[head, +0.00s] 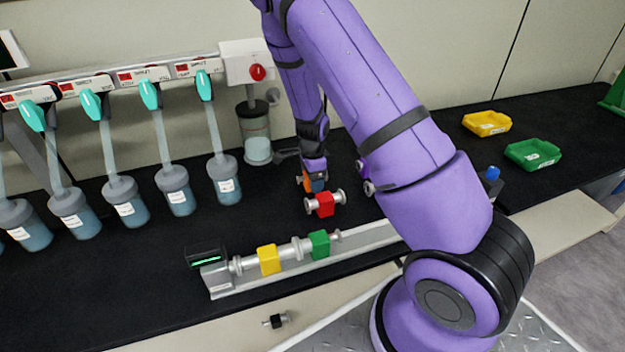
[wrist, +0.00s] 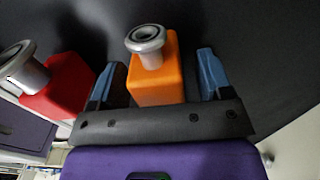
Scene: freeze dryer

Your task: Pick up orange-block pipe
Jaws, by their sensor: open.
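The orange-block pipe (wrist: 157,80) shows in the wrist view as an orange block with a grey metal flanged end. It lies between the two blue fingertips of my gripper (wrist: 160,82), with a gap clearly visible on the right side. My gripper (head: 314,182) is open and low over the black bench in the head view. There only a small part of the orange block (head: 307,184) shows behind the red-block pipe; the rest is hidden by my gripper.
The red-block pipe (head: 325,204) lies close beside my gripper, also in the wrist view (wrist: 62,88). Yellow-block (head: 269,260) and green-block (head: 319,245) pipes rest on a metal rail (head: 225,284). Several flasks hang at left. Yellow (head: 487,123) and green (head: 533,155) bins stand at right.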

